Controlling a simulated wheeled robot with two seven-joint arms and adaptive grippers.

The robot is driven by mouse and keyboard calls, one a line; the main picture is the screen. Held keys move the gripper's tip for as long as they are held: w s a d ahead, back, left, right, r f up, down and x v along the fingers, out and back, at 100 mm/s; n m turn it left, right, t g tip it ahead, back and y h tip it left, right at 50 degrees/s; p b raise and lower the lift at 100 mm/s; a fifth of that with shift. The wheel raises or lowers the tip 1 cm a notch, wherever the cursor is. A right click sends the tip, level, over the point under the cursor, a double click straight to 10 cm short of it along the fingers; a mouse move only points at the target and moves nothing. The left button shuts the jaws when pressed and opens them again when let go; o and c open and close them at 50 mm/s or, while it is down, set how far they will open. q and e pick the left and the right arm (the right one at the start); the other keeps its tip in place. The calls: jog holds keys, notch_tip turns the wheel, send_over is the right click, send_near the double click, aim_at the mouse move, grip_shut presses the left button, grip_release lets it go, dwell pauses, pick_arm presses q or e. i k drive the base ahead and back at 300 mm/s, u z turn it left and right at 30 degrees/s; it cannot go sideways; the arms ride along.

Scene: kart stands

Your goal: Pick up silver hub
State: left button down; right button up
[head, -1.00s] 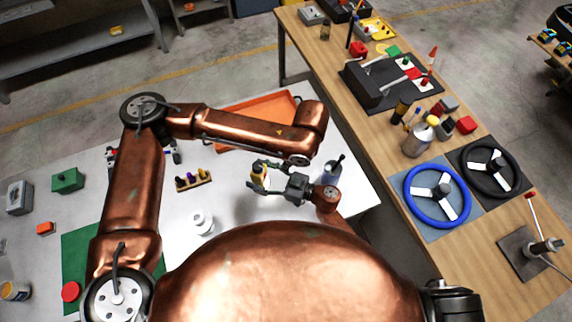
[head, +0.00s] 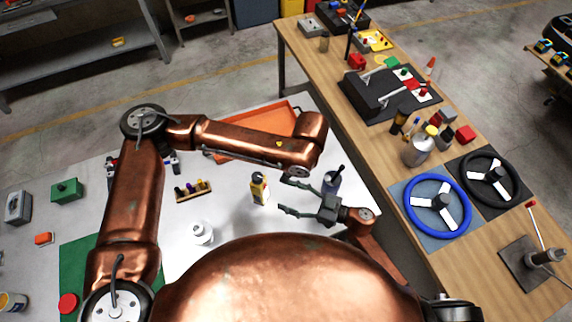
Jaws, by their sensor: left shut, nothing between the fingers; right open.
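A pale, silver-white round part (head: 201,233) stands on the white table, left of the middle; it looks like the silver hub. My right gripper (head: 287,197) is open and empty over the table's right part, its fingers pointing left. It is well to the right of the hub and apart from it. A yellow bottle with a dark cap (head: 260,188) stands upright between the hub and the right gripper, just beyond the fingertips. My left arm arches across the table from the left; its gripper does not show.
A wooden rack with small coloured pieces (head: 193,191) stands behind the hub. An orange tray (head: 283,122) lies farther back, partly behind my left arm. A wooden bench (head: 345,125) with steering wheels is at right.

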aim_at(199, 231)
jog(key=k, duration=1.5)
